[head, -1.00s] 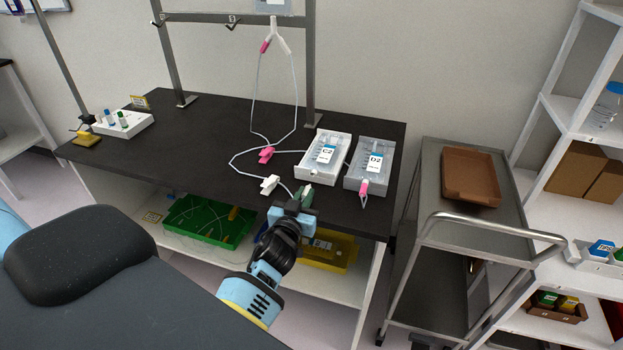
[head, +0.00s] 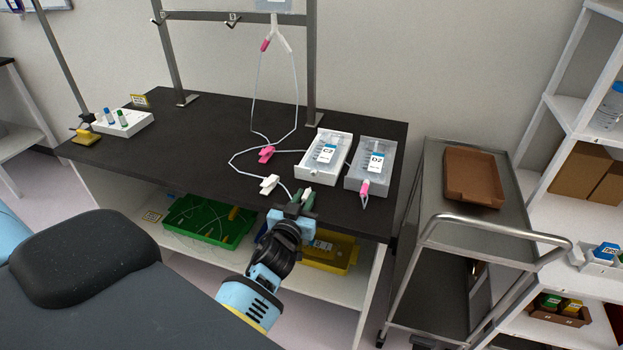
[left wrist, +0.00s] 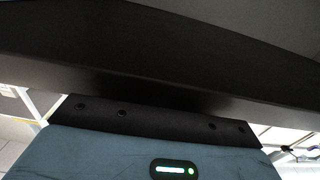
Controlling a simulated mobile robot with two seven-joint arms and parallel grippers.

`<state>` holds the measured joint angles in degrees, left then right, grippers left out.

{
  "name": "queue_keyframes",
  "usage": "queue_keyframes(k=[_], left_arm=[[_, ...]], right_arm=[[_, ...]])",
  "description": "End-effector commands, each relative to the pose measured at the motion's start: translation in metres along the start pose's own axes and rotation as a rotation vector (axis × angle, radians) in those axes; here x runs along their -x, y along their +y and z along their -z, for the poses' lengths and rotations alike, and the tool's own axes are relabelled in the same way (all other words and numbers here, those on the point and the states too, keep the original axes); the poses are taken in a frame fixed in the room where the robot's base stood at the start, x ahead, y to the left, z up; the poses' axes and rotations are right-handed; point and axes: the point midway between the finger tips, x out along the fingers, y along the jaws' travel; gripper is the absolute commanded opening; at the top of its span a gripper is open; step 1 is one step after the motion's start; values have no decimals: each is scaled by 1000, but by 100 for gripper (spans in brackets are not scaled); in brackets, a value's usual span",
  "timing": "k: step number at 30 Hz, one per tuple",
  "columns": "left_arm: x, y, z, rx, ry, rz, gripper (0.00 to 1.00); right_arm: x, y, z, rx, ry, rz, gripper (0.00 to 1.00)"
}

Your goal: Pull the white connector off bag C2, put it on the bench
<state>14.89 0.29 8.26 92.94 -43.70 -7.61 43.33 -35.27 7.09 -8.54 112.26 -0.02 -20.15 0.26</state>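Bag C2 (head: 327,153) lies in a white tray (head: 318,184) near the bench's right end. A thin tube runs from the white clamp (head: 269,184) toward my left gripper (head: 303,194). That gripper is at the bench's front edge, just below the C2 tray. Its dark green fingertips look slightly apart, with a small white bit between them. This may be the white connector; I cannot tell whether it is gripped. The left wrist view shows a broad dark surface and my blue gripper housing, no fingertips. My right gripper is not in view.
Bag D2 (head: 376,160) lies in a tray close on the right, with a pink clip (head: 365,188). A pink clamp (head: 267,154) lies on tubing behind. A steel cart (head: 428,210) stands at the right.

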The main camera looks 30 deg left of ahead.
Motion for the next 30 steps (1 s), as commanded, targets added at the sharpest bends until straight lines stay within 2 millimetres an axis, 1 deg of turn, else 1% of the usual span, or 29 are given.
queue_keyframes(k=[1,3,4,14,20,24,27,30], left_arm=[[0,0,-1,0,-3,0,27],[0,0,-1,0,-3,0,37],[0,0,-1,0,-3,0,38],[1,0,-2,0,-5,0,38],[30,0,-4,1,-8,0,38],[53,0,-4,0,-8,0,38],[66,0,-5,0,-9,0,38],[74,0,-4,0,-7,0,38]], right_arm=[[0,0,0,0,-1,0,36],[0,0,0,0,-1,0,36],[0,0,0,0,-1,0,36],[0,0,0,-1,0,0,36],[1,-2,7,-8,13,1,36],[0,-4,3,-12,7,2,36],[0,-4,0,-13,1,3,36],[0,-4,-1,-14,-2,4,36]])
